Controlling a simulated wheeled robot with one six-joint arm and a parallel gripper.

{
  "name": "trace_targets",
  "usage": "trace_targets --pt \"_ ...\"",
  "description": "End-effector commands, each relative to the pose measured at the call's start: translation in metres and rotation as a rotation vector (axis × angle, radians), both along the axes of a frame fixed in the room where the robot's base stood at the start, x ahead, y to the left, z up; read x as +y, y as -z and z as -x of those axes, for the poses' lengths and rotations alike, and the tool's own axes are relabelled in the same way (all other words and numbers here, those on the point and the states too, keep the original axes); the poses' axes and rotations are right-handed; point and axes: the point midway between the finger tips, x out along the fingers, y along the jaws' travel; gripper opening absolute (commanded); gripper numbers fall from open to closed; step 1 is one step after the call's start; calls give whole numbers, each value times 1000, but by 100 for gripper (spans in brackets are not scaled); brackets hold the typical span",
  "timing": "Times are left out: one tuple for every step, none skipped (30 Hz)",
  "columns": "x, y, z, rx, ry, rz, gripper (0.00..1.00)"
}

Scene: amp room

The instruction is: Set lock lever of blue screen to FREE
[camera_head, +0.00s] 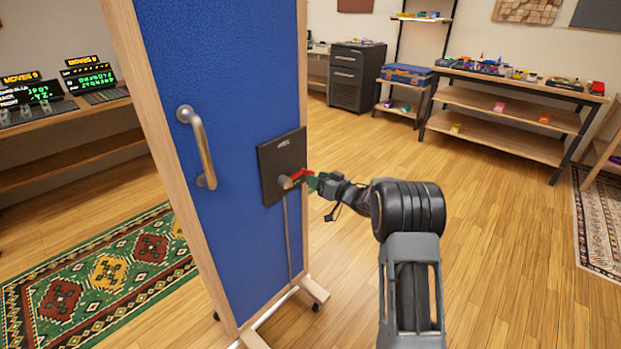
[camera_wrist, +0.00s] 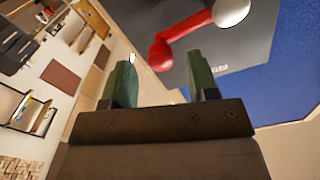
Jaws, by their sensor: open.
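The blue screen (camera_head: 222,90) stands upright in a wooden frame on a wheeled base. A dark square plate (camera_head: 271,158) is fixed to its right part. The red lock lever (camera_head: 298,175) comes out from a round metal hub (camera_head: 285,182) on the plate and points right, slightly upward. My gripper (camera_head: 318,183) is at the lever's free end in the head view. In the wrist view my gripper (camera_wrist: 158,82) is open, with green fingers, and the red lever's rounded end (camera_wrist: 161,52) lies beyond and between the fingertips. Contact cannot be told. The plate's lettering is unreadable.
A metal pull handle (camera_head: 199,147) is on the screen left of the plate. A thin rod (camera_head: 287,235) hangs below the hub. Shelves (camera_head: 510,110) stand at the back right, a desk with displays (camera_head: 60,110) at left.

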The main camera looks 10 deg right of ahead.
Motion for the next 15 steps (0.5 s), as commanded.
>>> trace_targets --pt "5 1 -6 -1 -1 1 54" --pt "8 1 -9 -2 -2 1 54" --pt "10 1 -13 -1 -2 0 54" --pt "12 1 -15 0 -1 1 54" --pt "13 1 -18 0 0 1 54" --pt "15 1 -20 0 0 1 54" --pt "16 1 -22 0 -1 1 54" --pt "18 0 -23 -1 -1 1 54" --pt "19 0 -25 -1 -1 1 54" --pt "19 0 -26 -1 -1 1 54" --pt "20 0 -27 -1 0 1 54" --pt "20 0 -27 0 0 1 54" --pt "21 0 -28 0 1 2 54" --pt "21 0 -28 0 1 2 54" --pt "21 0 -28 1 1 1 54"
